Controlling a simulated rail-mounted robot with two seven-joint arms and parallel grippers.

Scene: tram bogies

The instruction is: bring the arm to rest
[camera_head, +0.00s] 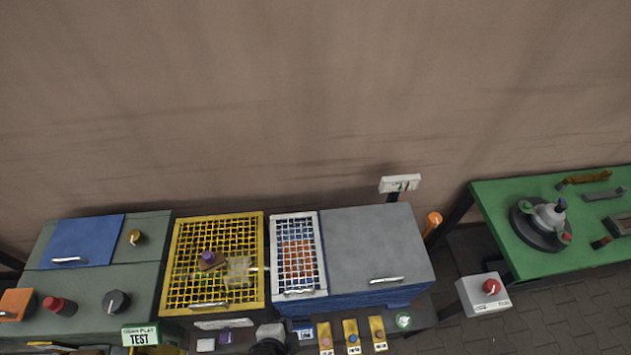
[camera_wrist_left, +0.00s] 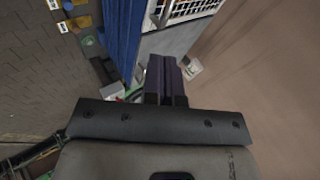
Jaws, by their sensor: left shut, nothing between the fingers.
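My left gripper (camera_wrist_left: 167,82) shows in the left wrist view, its two dark fingers together with nothing between them. Beyond the fingertips are the grey lid (camera_wrist_left: 175,40) and the blue side (camera_wrist_left: 121,40) of a box; I see no contact. In the head view neither gripper can be made out. A dark rounded shape at the bottom middle of that view is too cut off to identify. My right gripper is in neither view.
The head view shows a yellow mesh cover (camera_head: 213,305), a white mesh cover (camera_head: 299,292), a grey lid (camera_head: 375,250) and a green-grey cabinet (camera_head: 80,290). A green table (camera_head: 490,205) stands right, near a box with a red knob (camera_head: 483,295). The wall behind is bare.

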